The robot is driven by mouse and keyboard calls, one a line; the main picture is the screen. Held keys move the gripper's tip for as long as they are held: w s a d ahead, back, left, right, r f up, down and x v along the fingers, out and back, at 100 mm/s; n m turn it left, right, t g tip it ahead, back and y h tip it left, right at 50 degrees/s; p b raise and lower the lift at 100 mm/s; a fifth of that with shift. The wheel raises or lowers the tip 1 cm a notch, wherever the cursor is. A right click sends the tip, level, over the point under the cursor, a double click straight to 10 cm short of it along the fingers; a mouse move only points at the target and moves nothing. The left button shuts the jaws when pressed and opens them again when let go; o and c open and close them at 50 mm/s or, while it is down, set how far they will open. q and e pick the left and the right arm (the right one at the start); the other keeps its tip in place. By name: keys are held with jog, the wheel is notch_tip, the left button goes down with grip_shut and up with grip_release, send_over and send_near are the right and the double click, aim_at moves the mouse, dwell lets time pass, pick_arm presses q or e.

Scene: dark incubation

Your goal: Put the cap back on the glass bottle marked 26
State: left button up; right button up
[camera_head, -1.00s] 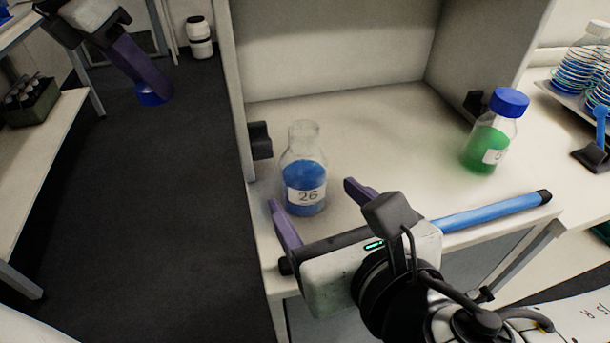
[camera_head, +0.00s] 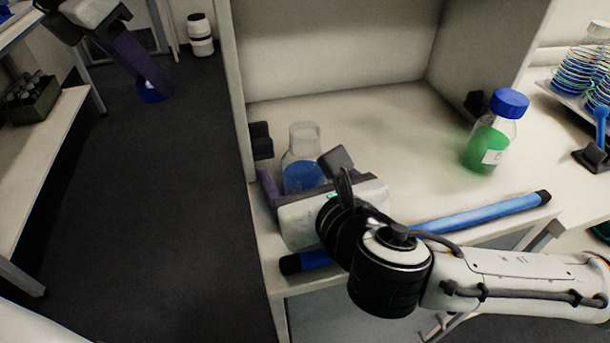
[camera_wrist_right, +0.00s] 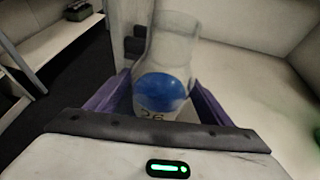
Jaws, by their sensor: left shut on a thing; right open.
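The glass bottle marked 26 (camera_head: 303,160) stands upright and uncapped on the bench, with blue liquid inside. My right gripper (camera_head: 290,190) is open at the bottle, and its body hides the label and lower part in the head view. In the right wrist view the bottle (camera_wrist_right: 165,75) stands between the two purple fingers, with part of the 26 label showing. My left gripper (camera_head: 148,85) hangs over the floor at the upper left, shut on the blue cap (camera_head: 151,94).
A blue-capped bottle of green liquid (camera_head: 490,140) stands to the right on the bench. A blue bar handle (camera_head: 490,212) runs along the bench's front edge. The cabinet wall (camera_head: 238,100) rises left of the bottle.

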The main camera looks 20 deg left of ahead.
jog(key=shift+x, duration=0.75)
jog(key=shift+c, duration=0.3)
jog(key=c, duration=1.4)
pick_arm(q)
jog(key=shift+r, duration=0.1)
pick_arm(e)
jog(key=shift+r, duration=0.1)
